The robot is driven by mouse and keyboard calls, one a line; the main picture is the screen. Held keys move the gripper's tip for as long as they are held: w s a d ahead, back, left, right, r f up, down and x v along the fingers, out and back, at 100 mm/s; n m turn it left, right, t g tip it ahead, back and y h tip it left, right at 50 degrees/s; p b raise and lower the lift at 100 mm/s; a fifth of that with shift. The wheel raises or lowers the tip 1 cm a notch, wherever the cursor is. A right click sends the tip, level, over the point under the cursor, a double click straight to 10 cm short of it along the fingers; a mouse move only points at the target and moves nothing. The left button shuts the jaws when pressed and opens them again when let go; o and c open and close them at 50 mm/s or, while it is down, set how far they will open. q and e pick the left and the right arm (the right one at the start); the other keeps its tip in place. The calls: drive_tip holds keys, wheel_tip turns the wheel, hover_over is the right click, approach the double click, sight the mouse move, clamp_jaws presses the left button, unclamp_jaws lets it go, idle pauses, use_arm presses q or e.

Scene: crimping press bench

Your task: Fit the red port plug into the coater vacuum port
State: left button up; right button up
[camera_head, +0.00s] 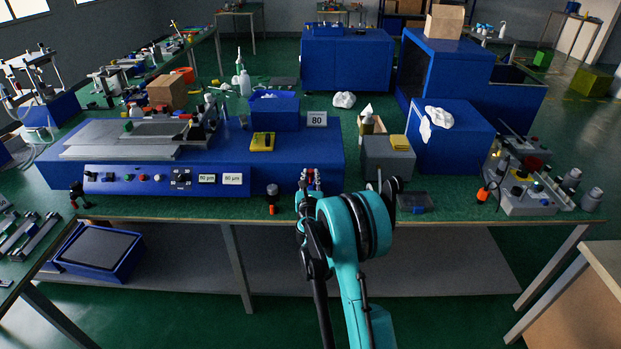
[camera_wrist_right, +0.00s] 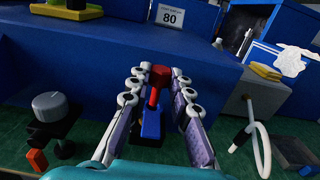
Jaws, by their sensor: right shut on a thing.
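My right gripper (camera_head: 311,182) is in front of the blue coater (camera_head: 215,178), by the right end of its front face. In the right wrist view the gripper (camera_wrist_right: 160,95) has its fingers on both sides of the red port plug (camera_wrist_right: 158,82). It is shut on the plug, whose red head points away from me. A blue piece (camera_wrist_right: 151,124) lies below the red part between the fingers. The coater's blue wall (camera_wrist_right: 90,65) stands just beyond the tips. I cannot make out the vacuum port. My left gripper is not in view.
A dark knobbed fitting (camera_wrist_right: 50,106) stands left of the gripper on the green bench top. A white looped hose (camera_wrist_right: 258,140) and a grey box (camera_head: 388,160) are to the right. A yellow gauge (camera_head: 262,142) lies on the coater.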

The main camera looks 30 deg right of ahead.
sight(311, 181)
drive_tip(key=shift+f+b, duration=0.8)
drive_tip(key=shift+f, duration=0.05)
drive_tip(key=shift+f+b, duration=0.3)
drive_tip(key=shift+f, duration=0.4)
drive_tip(key=o, duration=0.9)
drive_tip(key=shift+c, duration=0.2)
drive_tip(key=v, duration=0.7)
drive_tip(key=shift+s, duration=0.25)
drive_tip(key=shift+a, duration=0.15)
drive_tip(key=shift+r, duration=0.1)
